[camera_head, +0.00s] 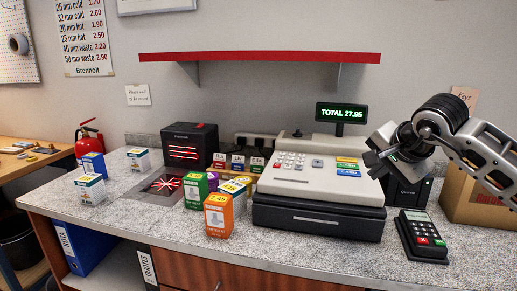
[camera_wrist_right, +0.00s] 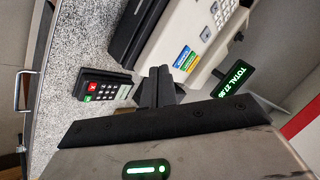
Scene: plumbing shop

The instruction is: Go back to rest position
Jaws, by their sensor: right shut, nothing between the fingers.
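My right gripper (camera_head: 374,160) comes in from the right, above the counter, beside the right end of the cash register (camera_head: 318,190). It is shut and empty. In the right wrist view its dark fingers (camera_wrist_right: 158,84) are together, with the card terminal (camera_wrist_right: 107,91) to their left and the register (camera_wrist_right: 190,30) above them. My left gripper is not in view.
The counter (camera_head: 120,210) holds several small boxes, among them an orange one (camera_head: 218,216), and a black scanner unit (camera_head: 190,146). The card terminal (camera_head: 423,238) lies at the front right. A cardboard box (camera_head: 470,200) stands at the right. A red shelf (camera_head: 260,57) hangs above.

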